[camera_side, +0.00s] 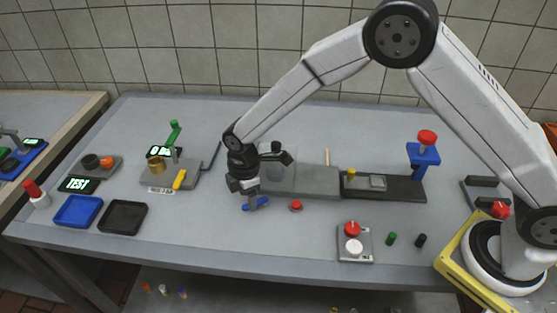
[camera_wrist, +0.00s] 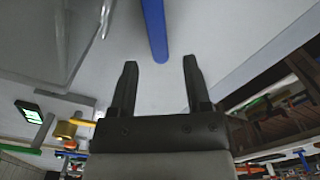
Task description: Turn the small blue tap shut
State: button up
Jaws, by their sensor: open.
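The small blue tap (camera_side: 262,202) is low on the table, near its front middle, with its bar-like handle showing. My gripper (camera_side: 250,202) points down right at the tap and hides part of it in the side view. In the wrist view the blue handle (camera_wrist: 154,30) is a long bar reaching in from the top edge. Its near end lies just beyond the gap between the two open fingers of my gripper (camera_wrist: 160,64). Nothing is held between the fingers. I cannot tell whether a finger touches the tap.
A red button (camera_side: 296,206) is just right of the tap. A grey box (camera_side: 318,181) stands behind it. A red-and-white button panel (camera_side: 342,254) is front right.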

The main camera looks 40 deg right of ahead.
jog(key=shift+f, duration=1.05)
jog(key=shift+c, duration=0.2)
grip_shut()
jog(key=shift+w+d+m, duration=0.15)
jog(key=shift+w+m, duration=0.15)
jog(key=shift+m, duration=0.65)
jog(key=shift+w+d+m, duration=0.15)
jog(key=shift+w+m, duration=0.2)
jog(key=shift+m, duration=0.65)
jog(key=shift+w+d+m, duration=0.15)
jog(key=shift+w+m, duration=0.15)
jog(key=shift+m, duration=0.65)
jog(key=shift+o, duration=0.2)
grip_release()
